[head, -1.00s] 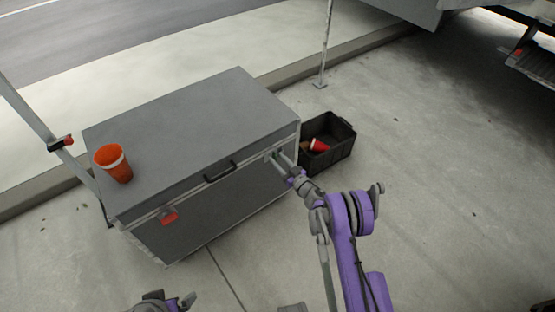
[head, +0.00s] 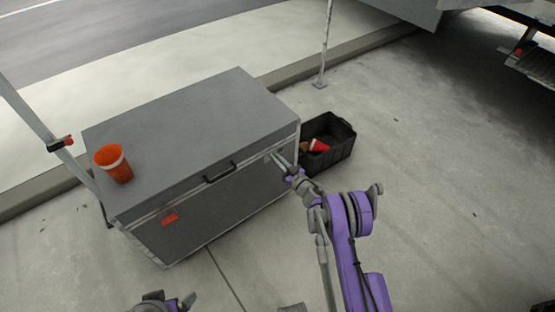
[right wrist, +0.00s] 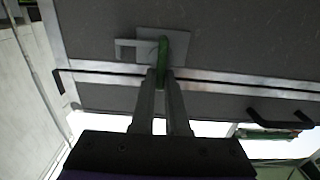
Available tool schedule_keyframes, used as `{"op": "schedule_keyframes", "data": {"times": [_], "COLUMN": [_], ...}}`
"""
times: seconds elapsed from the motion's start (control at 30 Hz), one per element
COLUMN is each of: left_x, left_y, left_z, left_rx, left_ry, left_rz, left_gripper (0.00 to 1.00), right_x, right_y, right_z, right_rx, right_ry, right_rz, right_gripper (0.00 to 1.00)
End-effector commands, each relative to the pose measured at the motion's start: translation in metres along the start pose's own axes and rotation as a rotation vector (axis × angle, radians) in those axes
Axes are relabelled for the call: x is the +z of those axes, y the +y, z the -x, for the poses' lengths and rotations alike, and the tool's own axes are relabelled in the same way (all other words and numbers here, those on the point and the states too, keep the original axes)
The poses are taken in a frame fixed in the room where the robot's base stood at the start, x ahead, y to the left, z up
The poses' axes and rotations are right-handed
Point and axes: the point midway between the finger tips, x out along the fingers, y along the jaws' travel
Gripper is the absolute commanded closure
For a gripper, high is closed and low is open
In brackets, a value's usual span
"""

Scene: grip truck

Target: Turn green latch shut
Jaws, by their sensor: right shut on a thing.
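The green latch (right wrist: 162,48) sits on a metal plate (right wrist: 182,42) on the front of the grey case (head: 190,110). In the right wrist view it is upright in the picture, its lower end between my right fingertips. My right gripper (right wrist: 161,76) is shut on it. In the head view the right gripper (head: 279,158) is at the case's right front, and the latch is too small and covered to make out. My left gripper (head: 176,302) shows only partly at the bottom edge; its jaws are unclear.
A red latch (head: 169,219) is at the case's left front and a black handle (head: 219,172) is mid-front. An orange cup (head: 115,168) stands on the lid. A black crate (head: 340,148) with a red item stands close right of my gripper. The pavement farther right is clear.

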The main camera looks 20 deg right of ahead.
Motion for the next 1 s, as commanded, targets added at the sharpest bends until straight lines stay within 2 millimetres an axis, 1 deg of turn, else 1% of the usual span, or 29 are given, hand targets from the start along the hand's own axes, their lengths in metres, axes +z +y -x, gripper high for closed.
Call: {"op": "schedule_keyframes", "data": {"times": [0.17, 0.37, 0.7, 1.0], "left_x": [0.001, 0.004, 0.009, 0.011], "left_y": [0.0, 0.0, 0.0, 0.0], "left_z": [-0.004, -0.014, -0.036, -0.048], "left_rx": [0.0, 0.0, 0.0, 0.0], "left_ry": [-0.001, -0.004, -0.01, -0.011], "left_rz": [0.0, 0.0, 0.0, 0.0], "left_gripper": [0.0, 0.0, 0.0, 0.0], "right_x": [0.001, 0.003, 0.004, 0.006], "right_y": [-0.001, -0.003, -0.008, -0.012], "right_z": [0.0, 0.0, 0.0, 0.0], "right_rx": [-0.001, -0.001, -0.001, 0.0], "right_ry": [0.0, -0.001, -0.001, -0.001], "right_rz": [0.03, 0.129, 0.429, 0.715], "right_gripper": [1.0, 1.0, 1.0, 1.0]}}
